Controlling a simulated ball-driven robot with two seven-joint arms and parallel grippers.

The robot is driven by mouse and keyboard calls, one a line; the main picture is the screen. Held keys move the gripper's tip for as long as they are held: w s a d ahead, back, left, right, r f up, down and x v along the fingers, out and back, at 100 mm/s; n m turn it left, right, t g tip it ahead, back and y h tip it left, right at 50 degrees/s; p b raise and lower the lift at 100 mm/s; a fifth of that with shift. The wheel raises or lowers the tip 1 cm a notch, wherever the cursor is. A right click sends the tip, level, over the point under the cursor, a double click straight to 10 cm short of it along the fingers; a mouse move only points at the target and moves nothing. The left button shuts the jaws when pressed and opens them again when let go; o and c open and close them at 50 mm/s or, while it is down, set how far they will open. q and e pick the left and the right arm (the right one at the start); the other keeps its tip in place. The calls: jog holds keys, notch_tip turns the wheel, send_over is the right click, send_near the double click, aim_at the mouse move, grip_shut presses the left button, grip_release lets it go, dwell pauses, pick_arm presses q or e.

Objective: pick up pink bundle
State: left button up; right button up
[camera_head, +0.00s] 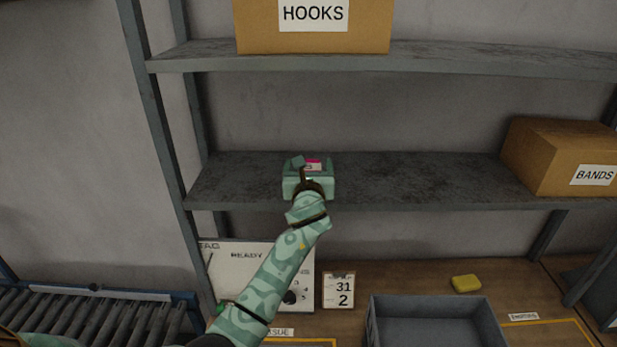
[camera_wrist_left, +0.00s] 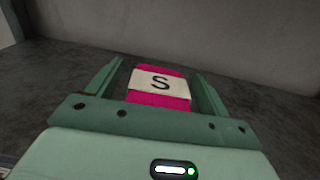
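The pink bundle (camera_wrist_left: 160,96) has a white band marked S and lies on the grey middle shelf (camera_head: 420,180). In the head view only a small pink and white part of the bundle (camera_head: 313,162) shows, with my gripper hiding the rest. My left gripper (camera_head: 309,166) is over the shelf at the bundle. In the left wrist view the left gripper (camera_wrist_left: 158,74) is open, with one finger on each side of the bundle and a visible gap at both sides. My right gripper is in neither view.
A BANDS box (camera_head: 544,160) stands right on the same shelf, and a HOOKS box (camera_head: 315,35) on the shelf above. Below are a grey bin (camera_head: 436,301), a yellow block (camera_head: 466,283), a number card (camera_head: 339,290) and a roller conveyor (camera_head: 90,315). The shelf's middle is clear.

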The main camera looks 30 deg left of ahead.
pick_arm(q)
jog(key=c, duration=0.9)
